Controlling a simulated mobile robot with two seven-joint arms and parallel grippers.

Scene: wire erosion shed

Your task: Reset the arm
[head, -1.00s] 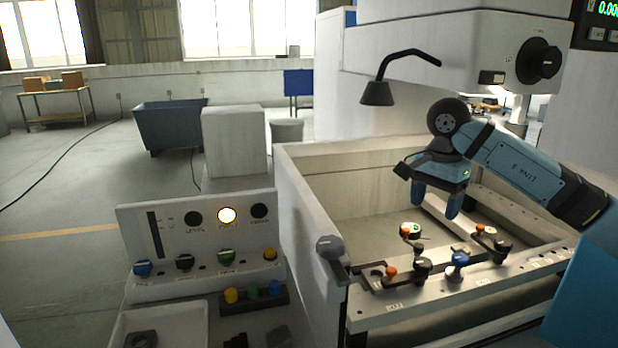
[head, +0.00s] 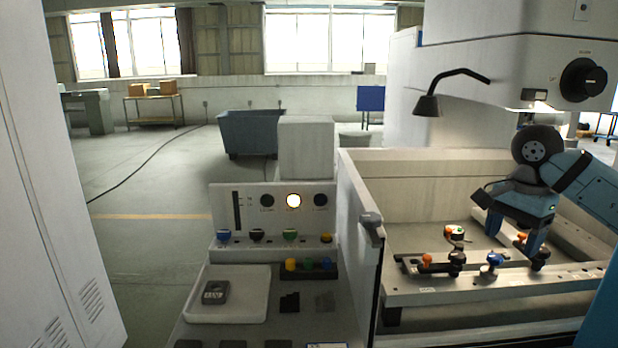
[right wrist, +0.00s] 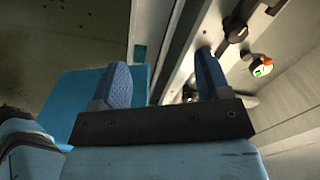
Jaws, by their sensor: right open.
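My right arm is light blue and black and comes in from the right in the head view. Its gripper (head: 513,237) points down inside the open machine tank (head: 400,172), its fingers apart with nothing between them. It hangs near the right-hand clamp with an orange knob (head: 521,237), which it partly covers. In the right wrist view the two blue fingers (right wrist: 163,78) are wide apart and empty. A clamp with an orange knob (right wrist: 262,66) shows to their right. My left gripper is not in view.
A blue-knobbed clamp (head: 493,260) and a black clamp bar (head: 425,267) sit on the tank's front rail. A black lamp (head: 428,105) hangs above. Left of the tank stand a control panel (head: 240,205) with one lit lamp and a white tray (head: 215,310) holding a dark block.

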